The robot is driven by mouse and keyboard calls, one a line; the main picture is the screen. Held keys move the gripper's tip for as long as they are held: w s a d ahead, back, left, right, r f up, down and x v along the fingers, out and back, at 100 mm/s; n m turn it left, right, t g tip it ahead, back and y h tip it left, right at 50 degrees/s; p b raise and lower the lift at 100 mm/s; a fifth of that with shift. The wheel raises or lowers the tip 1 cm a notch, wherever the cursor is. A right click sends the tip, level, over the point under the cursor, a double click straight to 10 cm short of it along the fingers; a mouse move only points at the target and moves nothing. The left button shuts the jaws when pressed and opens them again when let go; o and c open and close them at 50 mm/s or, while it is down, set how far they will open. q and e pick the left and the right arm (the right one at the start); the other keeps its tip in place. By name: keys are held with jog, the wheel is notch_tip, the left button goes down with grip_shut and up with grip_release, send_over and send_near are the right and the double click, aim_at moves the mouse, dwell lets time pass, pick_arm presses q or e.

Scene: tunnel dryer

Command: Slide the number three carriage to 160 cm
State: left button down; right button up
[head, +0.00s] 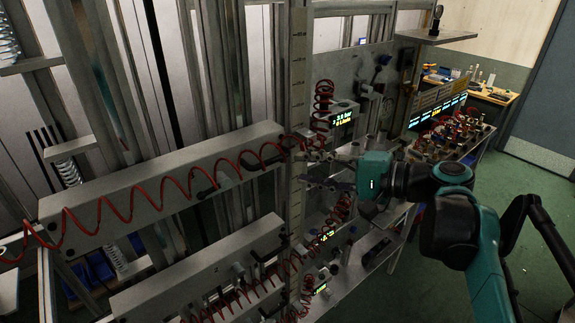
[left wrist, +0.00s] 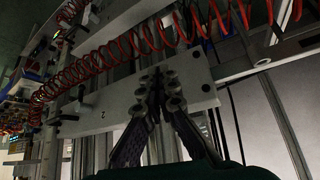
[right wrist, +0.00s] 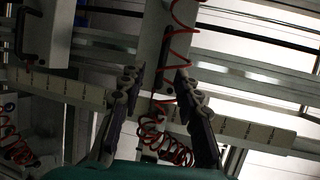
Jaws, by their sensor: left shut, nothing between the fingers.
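Two long grey carriage beams cross the head view at left, an upper one (head: 130,192) and a lower one (head: 190,272). No number three is readable on either. An upright scale (head: 298,75) stands at their right ends. My right gripper (head: 300,168) is beside this scale near the upper beam's end. In the right wrist view its fingers (right wrist: 160,88) are spread, with a beam (right wrist: 150,40) and red coil behind the gap. My left gripper (left wrist: 158,85) is shut and empty in front of a grey beam (left wrist: 120,104) marked with what looks like a 2.
Red coiled hoses (head: 122,208) hang across the beams. Lit displays (head: 342,120) sit on the panel right of the scale. A bench with red fittings (head: 450,138) stands farther right.

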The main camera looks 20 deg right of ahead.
jog(key=shift+v, duration=1.2)
jog(key=shift+f, duration=0.1)
jog(key=s+a+f+n+g+h+b, duration=0.15)
jog(key=f+b, duration=0.35)
jog(key=f, duration=0.5)
jog(key=s+a+f+n+g+h+b, duration=0.1)
jog(key=a+f+b, duration=0.3)
jog(key=f, duration=0.7)
jog(key=s+a+f+n+g+h+b, duration=0.15)
jog(key=f+b, duration=0.35)
jog(key=f, duration=0.5)
jog(key=s+d+f+n+h+b, duration=0.1)
jog(key=s+f+n+h+b, duration=0.1)
jog(key=f+b, duration=0.5)
jog(key=s+d+f+n+h+b, duration=0.1)
jog(key=f+n+h+b, duration=0.3)
jog(key=f, duration=1.6)
jog(key=s+b, duration=0.1)
jog(key=b, duration=0.3)
jog(key=shift+h, duration=0.4)
jog(key=shift+s+f, duration=0.1)
